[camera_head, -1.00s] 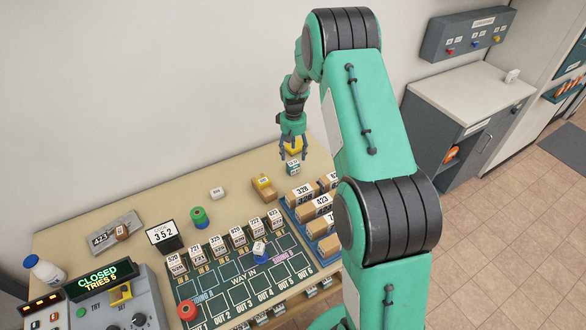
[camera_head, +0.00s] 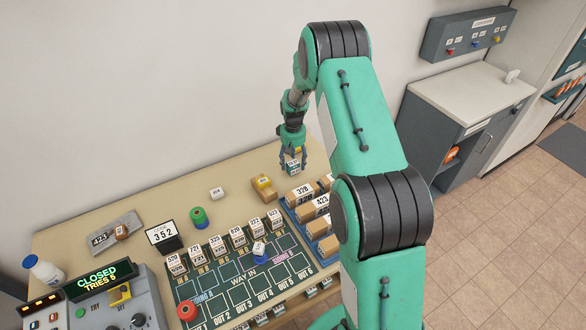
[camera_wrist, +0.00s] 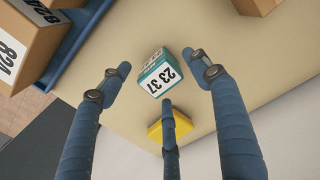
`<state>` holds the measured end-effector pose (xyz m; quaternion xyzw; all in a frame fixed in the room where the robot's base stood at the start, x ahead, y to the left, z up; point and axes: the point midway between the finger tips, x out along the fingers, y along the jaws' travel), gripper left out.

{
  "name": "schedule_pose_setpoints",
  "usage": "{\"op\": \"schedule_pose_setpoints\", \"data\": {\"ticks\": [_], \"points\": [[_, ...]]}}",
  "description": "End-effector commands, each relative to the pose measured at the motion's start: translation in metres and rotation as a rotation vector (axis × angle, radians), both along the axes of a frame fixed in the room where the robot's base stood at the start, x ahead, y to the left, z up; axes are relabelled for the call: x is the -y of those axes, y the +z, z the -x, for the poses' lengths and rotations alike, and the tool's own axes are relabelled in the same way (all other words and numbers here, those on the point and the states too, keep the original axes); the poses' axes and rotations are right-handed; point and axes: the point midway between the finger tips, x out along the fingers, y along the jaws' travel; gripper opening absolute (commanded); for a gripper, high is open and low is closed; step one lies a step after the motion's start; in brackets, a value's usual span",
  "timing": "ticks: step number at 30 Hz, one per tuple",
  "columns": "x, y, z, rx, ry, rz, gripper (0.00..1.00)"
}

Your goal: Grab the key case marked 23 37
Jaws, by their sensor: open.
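The key case marked 23 37 (camera_wrist: 160,75) is a small teal block with a white label, standing on the table between my gripper's fingers in the wrist view. In the head view the key case (camera_head: 293,167) shows just below the fingertips. My gripper (camera_wrist: 161,80) is open, with one finger on each side of the case and a third finger in line with it. Gaps show between the two side fingers and the case. In the head view my gripper (camera_head: 293,162) points down over the table's back right part.
A yellow object (camera_wrist: 168,122) lies close beside the case, partly behind the third finger. A blue rack (camera_head: 318,236) of labelled boxes stands nearby, and a tan wooden piece (camera_head: 263,187) lies to the left. A wall rises behind the table (camera_head: 150,205).

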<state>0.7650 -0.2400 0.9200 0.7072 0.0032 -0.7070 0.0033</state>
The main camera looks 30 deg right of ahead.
Motion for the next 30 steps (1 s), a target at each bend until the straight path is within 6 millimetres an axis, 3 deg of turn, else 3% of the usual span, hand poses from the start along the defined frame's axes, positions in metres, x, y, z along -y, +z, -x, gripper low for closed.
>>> {"op": "schedule_pose_setpoints", "data": {"ticks": [3, 9, 26, 27, 30], "points": [[-0.001, -0.017, 0.001, -0.002, 0.000, -0.001, 0.62], [-0.001, -0.033, 0.000, -0.001, 0.000, 0.000, 0.62], [-0.001, -0.034, 0.000, 0.000, 0.000, 0.000, 0.62], [-0.001, -0.034, 0.000, 0.000, 0.000, 0.000, 0.60], [-0.001, -0.034, 0.000, 0.000, 0.000, 0.000, 0.41]]}}
